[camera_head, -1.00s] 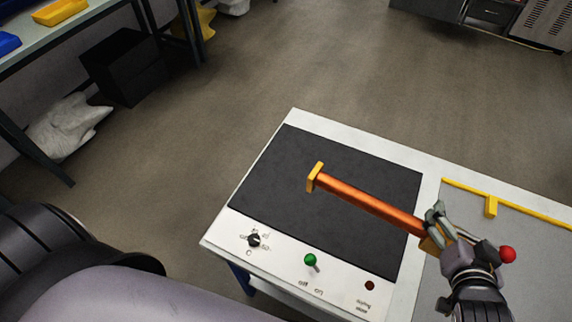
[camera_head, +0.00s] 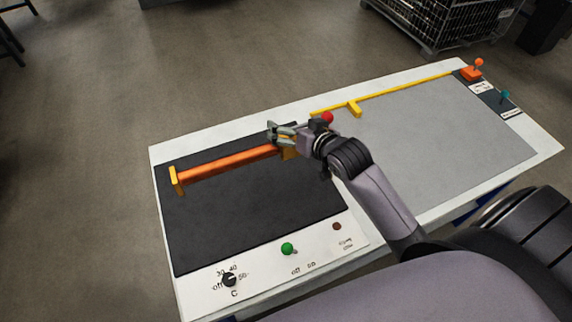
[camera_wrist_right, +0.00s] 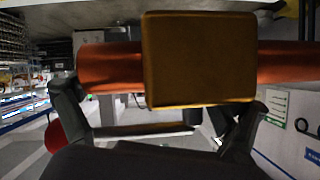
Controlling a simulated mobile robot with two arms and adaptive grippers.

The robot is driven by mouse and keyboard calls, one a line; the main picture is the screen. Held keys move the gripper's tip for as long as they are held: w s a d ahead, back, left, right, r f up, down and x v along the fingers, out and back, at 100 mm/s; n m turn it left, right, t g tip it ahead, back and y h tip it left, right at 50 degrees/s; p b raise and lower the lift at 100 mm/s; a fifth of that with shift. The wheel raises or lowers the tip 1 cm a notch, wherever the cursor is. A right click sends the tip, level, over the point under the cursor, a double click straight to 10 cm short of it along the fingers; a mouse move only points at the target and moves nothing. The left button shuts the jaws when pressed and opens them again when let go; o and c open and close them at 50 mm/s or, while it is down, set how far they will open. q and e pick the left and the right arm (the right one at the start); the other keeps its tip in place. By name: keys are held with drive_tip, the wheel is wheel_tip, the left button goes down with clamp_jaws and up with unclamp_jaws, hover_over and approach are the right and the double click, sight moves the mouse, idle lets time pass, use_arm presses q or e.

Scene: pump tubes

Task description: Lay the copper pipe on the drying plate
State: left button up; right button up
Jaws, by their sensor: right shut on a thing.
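The copper pipe (camera_head: 228,165) is an orange-brown tube with yellow end blocks. It shows over the far part of the black drying plate (camera_head: 255,220) in the head view. I cannot tell whether it touches the plate. My right gripper (camera_head: 280,136) is shut on the pipe at its right end, by the yellow block there. In the right wrist view the pipe (camera_wrist_right: 110,68) runs across the top and a yellow block (camera_wrist_right: 200,60) fills the middle, between the fingers. My left gripper is out of view.
A knob (camera_head: 229,279), a green switch (camera_head: 288,249) and a dark red lamp (camera_head: 337,226) sit on the white front strip. A grey surface (camera_head: 440,130) with a yellow bar (camera_head: 400,93) lies to the right. A wire crate (camera_head: 440,22) stands on the floor behind.

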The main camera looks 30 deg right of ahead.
wheel_tip(320, 180, down, 11)
drive_tip(key=shift+a+r, duration=0.1)
drive_tip(key=shift+w+f, duration=0.1)
drive_tip(key=shift+f, duration=2.05)
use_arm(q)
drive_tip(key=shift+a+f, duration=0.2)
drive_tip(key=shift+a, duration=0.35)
use_arm(e)
drive_tip(key=o, duration=1.3)
drive_tip(key=shift+f, duration=0.25)
drive_tip(key=shift+o, duration=0.9)
drive_tip(key=shift+r, duration=0.1)
